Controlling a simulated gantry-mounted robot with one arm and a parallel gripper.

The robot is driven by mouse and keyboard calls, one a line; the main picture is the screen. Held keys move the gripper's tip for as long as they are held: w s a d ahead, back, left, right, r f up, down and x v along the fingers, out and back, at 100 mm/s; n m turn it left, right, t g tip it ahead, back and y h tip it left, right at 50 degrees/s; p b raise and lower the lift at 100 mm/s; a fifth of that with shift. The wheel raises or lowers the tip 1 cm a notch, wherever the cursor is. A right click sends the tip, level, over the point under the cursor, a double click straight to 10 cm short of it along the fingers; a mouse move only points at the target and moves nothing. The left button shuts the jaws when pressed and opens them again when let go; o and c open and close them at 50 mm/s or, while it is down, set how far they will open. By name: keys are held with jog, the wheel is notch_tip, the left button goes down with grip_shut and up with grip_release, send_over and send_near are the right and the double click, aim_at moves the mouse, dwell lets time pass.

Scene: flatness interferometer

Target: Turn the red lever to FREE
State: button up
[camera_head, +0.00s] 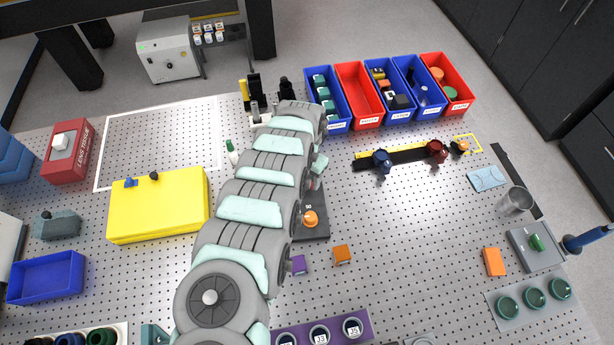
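My arm reaches from the bottom of the head view up to the back of the perforated table, then bends down near the bins. My gripper's fingers are hidden behind my own arm, so I cannot see whether they are open or shut. A dark plate (318,228) with an orange knob (310,219) shows just right of my arm. A small reddish bit (311,185) shows at the arm's edge above that plate; I cannot tell whether it is the red lever. No lever or FREE marking can be clearly made out.
A black rail (408,156) with blue (381,161) and dark red (437,151) mounts lies to the right. Red and blue bins (338,127) line the back. A yellow box (158,208) stands left of my arm. The table's right middle is mostly clear.

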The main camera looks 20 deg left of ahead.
jog(key=n, duration=0.8)
jog(key=shift+a, duration=0.1)
jog(key=n+b, duration=0.1)
jog(key=n, duration=0.3)
jog(key=shift+f, duration=0.1)
jog(key=shift+s+a+n, duration=0.15)
jog(key=shift+n, duration=2.15)
jog(key=o, duration=1.4)
jog(key=shift+r, duration=0.2)
notch_tip(320, 180, up, 11)
jog(key=shift+f+b, duration=0.2)
jog(key=shift+b, duration=0.2)
